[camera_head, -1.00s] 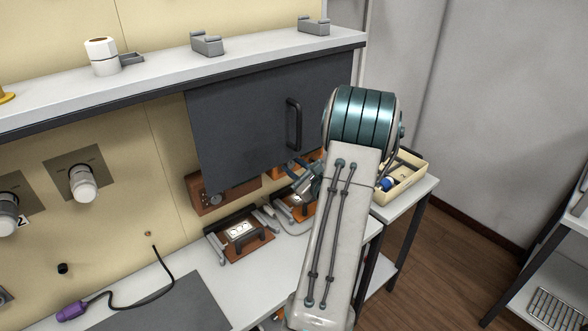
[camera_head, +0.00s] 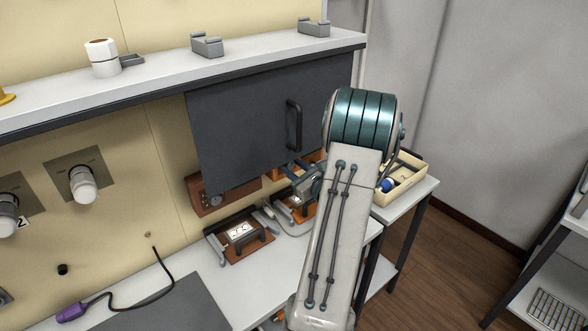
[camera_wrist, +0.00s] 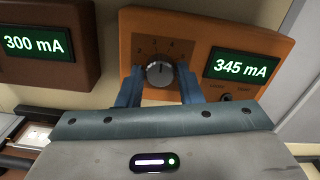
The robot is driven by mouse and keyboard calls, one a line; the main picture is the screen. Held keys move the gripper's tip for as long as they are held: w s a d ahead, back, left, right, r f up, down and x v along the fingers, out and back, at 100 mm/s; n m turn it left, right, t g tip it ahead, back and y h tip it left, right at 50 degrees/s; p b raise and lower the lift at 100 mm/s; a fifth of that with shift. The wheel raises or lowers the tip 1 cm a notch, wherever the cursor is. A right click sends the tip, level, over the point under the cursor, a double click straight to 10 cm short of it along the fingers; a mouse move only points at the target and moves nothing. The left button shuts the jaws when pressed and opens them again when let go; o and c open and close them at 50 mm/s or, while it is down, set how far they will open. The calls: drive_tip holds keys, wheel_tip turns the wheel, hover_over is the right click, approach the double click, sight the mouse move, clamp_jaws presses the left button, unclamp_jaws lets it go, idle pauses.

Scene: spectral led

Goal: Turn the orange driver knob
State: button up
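In the wrist view, the orange driver box (camera_wrist: 141,28) is on the wall side and its display reads 345 mA. Its dark round knob (camera_wrist: 159,74) has a pale pointer line aimed roughly upward, within a numbered dial. My gripper (camera_wrist: 160,71) has one blue finger on each side of the knob. Small gaps seem to show between the fingers and the knob, so it looks open around it; contact is not clear. In the head view, the driver box is mostly hidden behind the dark cabinet door and my arm.
A brown box (camera_wrist: 45,38) reading 300 mA stands left of the orange one. In the head view, the dark door (camera_head: 245,120) with a handle hangs close above my gripper. Brown and orange fixtures (camera_head: 238,236) sit on the bench below. A cream tray (camera_head: 408,178) is at right.

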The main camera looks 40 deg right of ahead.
drive_tip(key=shift+o, duration=1.1)
drive_tip(key=s+a+b, duration=0.1)
drive_tip(key=s+b, duration=0.1)
drive_tip(key=s, duration=1.1)
drive_tip(key=shift+s+a, duration=0.3)
drive_tip(key=shift+s, duration=0.05)
